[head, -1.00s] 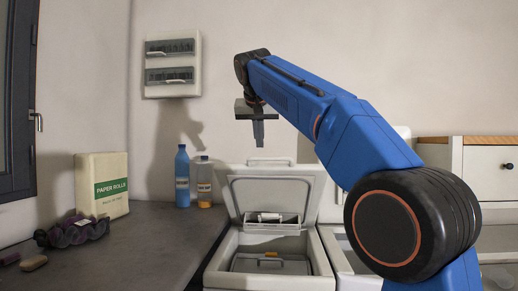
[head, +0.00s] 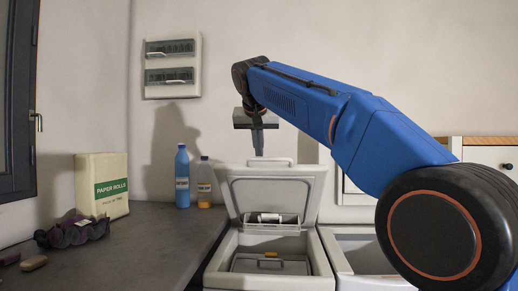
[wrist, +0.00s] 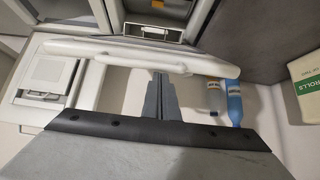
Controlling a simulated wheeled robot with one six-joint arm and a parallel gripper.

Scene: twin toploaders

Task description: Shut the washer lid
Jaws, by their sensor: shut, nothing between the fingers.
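The open washer lid (head: 308,190) stands raised and leans back behind the left machine's tub in the head view. A handle (head: 270,162) runs along its top edge. The washer body (head: 222,282) below is open, with a small orange-topped part inside. My gripper (head: 258,152) is shut and empty, pointing down at the lid's top edge near the handle. In the wrist view my gripper's fingertips (wrist: 159,76) appear close to the pale lid edge (wrist: 110,49). I cannot tell whether they touch it.
A second white machine (head: 350,276) stands close on the right, partly hidden by my arm. On the dark counter (head: 150,235) at left are a blue bottle (head: 182,178), an orange-filled bottle (head: 205,190) and a paper rolls box (head: 101,185). A wall panel (head: 172,65) hangs behind.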

